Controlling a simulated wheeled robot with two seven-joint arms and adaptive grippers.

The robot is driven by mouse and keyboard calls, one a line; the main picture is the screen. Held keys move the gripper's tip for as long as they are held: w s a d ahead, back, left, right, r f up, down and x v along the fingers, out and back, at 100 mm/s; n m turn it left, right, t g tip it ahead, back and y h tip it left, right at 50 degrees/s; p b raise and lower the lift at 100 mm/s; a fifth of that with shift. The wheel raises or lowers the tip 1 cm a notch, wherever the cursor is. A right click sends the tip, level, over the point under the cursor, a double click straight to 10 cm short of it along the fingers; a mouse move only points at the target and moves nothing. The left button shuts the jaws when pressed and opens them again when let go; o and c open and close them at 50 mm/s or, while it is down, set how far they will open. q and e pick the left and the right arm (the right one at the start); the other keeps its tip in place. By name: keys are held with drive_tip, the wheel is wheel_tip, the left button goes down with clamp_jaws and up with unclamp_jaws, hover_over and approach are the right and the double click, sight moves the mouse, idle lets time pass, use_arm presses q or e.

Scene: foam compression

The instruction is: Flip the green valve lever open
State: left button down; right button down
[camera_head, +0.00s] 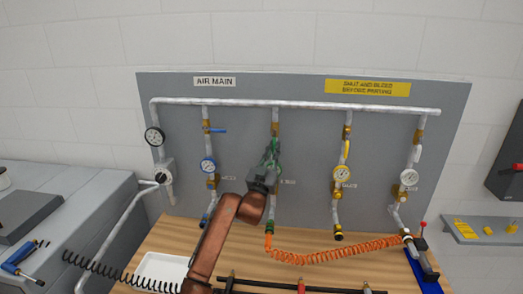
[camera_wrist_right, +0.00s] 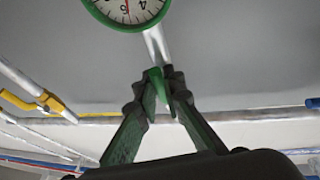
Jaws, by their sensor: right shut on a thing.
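The green valve lever (camera_wrist_right: 157,84) shows in the right wrist view between the two fingers of my right gripper (camera_wrist_right: 160,90). The fingers are shut on it. In the head view my right gripper (camera_head: 266,172) reaches up to the middle drop pipe, where bits of green (camera_head: 275,145) show around its tips. The gripper hides most of this valve and the gauge there. A green-rimmed gauge (camera_wrist_right: 127,10) shows at the top of the wrist view. My left gripper is not in view.
Neighbouring drops carry a blue lever (camera_head: 216,131) on the left and a yellow lever (camera_head: 345,150) on the right. An orange coiled hose (camera_head: 325,256) hangs over the wooden bench (camera_head: 160,240). A white tray (camera_head: 160,270) stands at the front left.

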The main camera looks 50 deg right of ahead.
drive_tip(key=shift+w, duration=0.1)
idle(0.3)
drive_tip(key=c, duration=2.1)
unclamp_jaws()
drive_tip(key=shift+w, duration=0.1)
drive_tip(key=shift+o, duration=0.4)
drive_tip(key=v, duration=1.2)
